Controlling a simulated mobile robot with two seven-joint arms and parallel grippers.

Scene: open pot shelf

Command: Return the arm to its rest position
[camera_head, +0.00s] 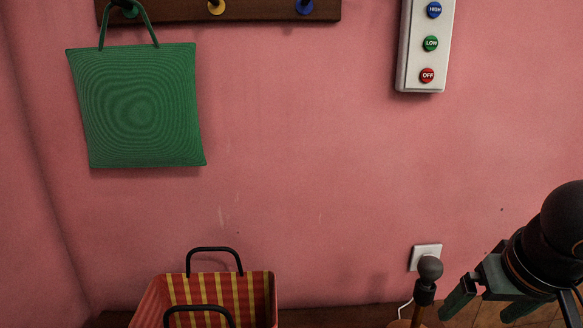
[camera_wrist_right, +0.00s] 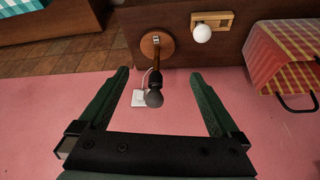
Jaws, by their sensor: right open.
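My right gripper (camera_head: 480,312) is at the lower right of the head view, in front of the pink wall. It also shows in the right wrist view (camera_wrist_right: 160,76), where its two green fingers are spread apart with nothing gripped between them. Beyond the fingers is a stand with a dark round knob (camera_wrist_right: 154,98) on a round wooden base (camera_wrist_right: 157,46). In the head view the same knob (camera_head: 430,267) is left of the gripper and apart from it. My left gripper is not in view.
A red and yellow striped basket (camera_head: 151,305) with black handles stands at the bottom. A green bag (camera_head: 137,105) hangs from a hook rack (camera_head: 175,12). A button box (camera_head: 428,54) and a socket (camera_head: 425,256) are on the wall. A white bulb (camera_wrist_right: 202,33) sits on a wooden block.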

